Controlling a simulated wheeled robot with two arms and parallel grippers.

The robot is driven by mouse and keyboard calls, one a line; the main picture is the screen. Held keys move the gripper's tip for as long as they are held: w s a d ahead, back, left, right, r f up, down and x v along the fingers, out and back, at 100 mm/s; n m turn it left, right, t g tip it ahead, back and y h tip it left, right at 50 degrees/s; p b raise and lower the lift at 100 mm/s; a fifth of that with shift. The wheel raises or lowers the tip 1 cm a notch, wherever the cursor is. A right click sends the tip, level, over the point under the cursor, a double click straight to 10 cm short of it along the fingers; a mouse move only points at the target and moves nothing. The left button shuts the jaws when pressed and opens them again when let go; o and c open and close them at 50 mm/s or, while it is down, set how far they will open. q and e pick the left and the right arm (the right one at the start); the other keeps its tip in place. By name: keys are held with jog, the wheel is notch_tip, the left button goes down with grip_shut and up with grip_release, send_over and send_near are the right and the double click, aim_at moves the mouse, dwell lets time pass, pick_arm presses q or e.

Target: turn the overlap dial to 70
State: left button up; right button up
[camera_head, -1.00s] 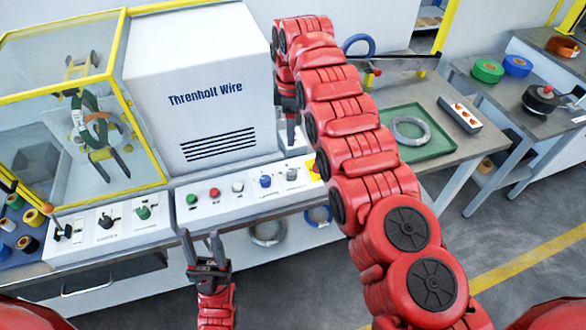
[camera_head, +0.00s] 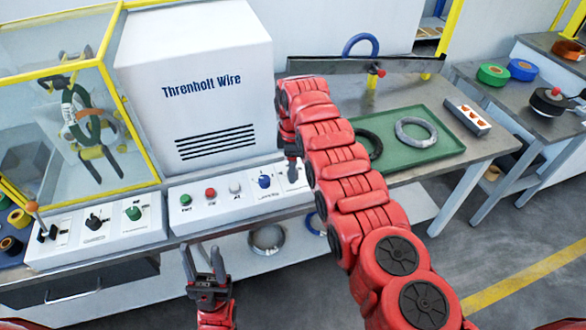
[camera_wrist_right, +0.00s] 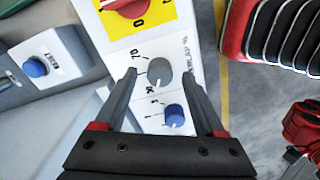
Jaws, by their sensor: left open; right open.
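The overlap dial (camera_wrist_right: 160,72) is a round grey knob on a white panel in the right wrist view, beside printing that reads "OVERLAP %". Its pale pointer line points to the lower left, near a number that I cannot read surely; a "70" is printed at its upper left. My right gripper (camera_wrist_right: 158,77) is open, with one fingertip on each side of the dial; I see no clear contact. In the head view my right gripper (camera_head: 292,165) hides the dial. My left gripper (camera_head: 201,255) is open and empty in front of the console.
A blue knob (camera_wrist_right: 175,115) sits close to the dial, and a red knob (camera_wrist_right: 130,8) on a yellow plate is on its other side. A blue reset button (camera_wrist_right: 35,67) is at the left. A green tray (camera_head: 425,165) with coils stands on the right bench.

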jog(key=shift+a+f, duration=0.1)
jog(key=shift+f, duration=0.5)
grip_shut()
